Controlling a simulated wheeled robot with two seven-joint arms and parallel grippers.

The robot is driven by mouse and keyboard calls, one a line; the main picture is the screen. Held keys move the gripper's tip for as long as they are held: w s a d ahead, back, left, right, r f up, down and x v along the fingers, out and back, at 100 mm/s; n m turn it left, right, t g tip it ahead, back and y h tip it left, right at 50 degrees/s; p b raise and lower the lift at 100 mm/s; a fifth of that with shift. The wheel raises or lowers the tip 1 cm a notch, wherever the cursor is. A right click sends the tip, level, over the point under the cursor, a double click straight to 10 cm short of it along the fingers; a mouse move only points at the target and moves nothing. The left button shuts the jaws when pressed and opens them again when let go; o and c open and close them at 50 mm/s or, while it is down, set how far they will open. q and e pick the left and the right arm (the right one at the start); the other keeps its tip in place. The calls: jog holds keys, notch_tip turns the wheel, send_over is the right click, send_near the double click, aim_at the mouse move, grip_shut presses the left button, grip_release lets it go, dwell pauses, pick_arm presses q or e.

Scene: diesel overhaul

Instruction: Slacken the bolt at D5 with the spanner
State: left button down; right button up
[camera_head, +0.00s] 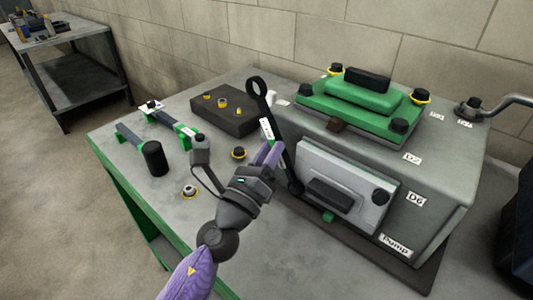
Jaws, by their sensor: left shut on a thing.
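My left gripper (268,158) is shut on the dark spanner (283,150), which it holds steeply tilted beside the engine block. The spanner's ring end is up, and its lower end is at the left edge of the block's pale side cover (345,178). I cannot tell whether that end is seated on a bolt. A dark bolt (380,197) shows at the cover's right side, near a D6 label (415,199). I cannot read a D5 label. My right gripper is not in view.
The grey engine block (440,195) carries a green top cover (345,105) with black bolts. A dark block with yellow-ringed parts (225,110), a tool with a black cylindrical head (153,158) and a small ringed part (189,191) occupy the workbench (120,150). A crank handle (500,103) sticks out at right.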

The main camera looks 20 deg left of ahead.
pick_arm(q)
jog(key=shift+w+a+f+n+g+y+p, duration=0.25)
jog(key=shift+a+f+n+y, duration=0.25)
jog(key=shift+n, duration=0.65)
jog(key=shift+w+a+f+n+g+y+p, duration=0.1)
jog(key=shift+a+f+n+y+p, duration=0.35)
jog(key=shift+n, duration=0.7)
